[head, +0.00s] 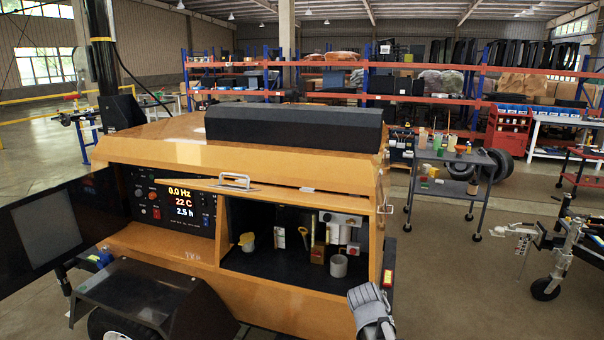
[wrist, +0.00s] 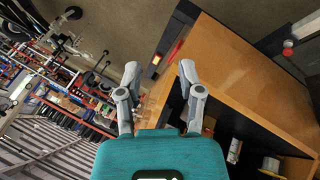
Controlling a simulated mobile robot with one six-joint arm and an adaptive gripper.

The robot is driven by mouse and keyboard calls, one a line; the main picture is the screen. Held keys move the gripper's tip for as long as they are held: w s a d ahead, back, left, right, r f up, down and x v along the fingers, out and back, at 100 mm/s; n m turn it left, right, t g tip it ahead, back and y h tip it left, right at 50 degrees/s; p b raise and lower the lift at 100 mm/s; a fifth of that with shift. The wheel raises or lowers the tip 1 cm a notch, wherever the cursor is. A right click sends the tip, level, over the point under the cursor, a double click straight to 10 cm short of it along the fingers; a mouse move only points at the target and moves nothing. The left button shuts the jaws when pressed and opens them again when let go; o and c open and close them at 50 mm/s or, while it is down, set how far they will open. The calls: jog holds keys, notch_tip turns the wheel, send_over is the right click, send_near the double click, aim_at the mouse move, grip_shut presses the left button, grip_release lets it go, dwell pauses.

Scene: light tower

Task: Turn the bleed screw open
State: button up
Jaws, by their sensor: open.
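The open compartment (head: 290,275) in the orange light tower body holds several small fittings. A brass-coloured block (head: 318,252) stands near its middle, and a grey cup (head: 338,266) is in front and to its right. I cannot make out the bleed screw among these fittings. My gripper (wrist: 160,72) is open and empty in the wrist view, with its two grey fingers apart. It is outside the compartment, near the orange cabinet edge. A grey part of my arm shows at the bottom of the head view.
An orange lid edge (head: 300,190) runs over the compartment. A control panel (head: 180,203) with lit readouts is to the left, beside an open black door (head: 40,228). A yellow-topped fitting (head: 247,241) and white boxes (head: 345,222) are inside.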

jog(key=s+a+f+m+g+y, duration=0.1)
jog(key=s+a+g+y, duration=0.3)
jog(key=s, duration=0.7)
jog(key=shift+a+f+y+p, duration=0.25)
jog(key=shift+a+y+p, duration=0.25)
jog(key=shift+a, duration=0.2)
dwell(1.1)
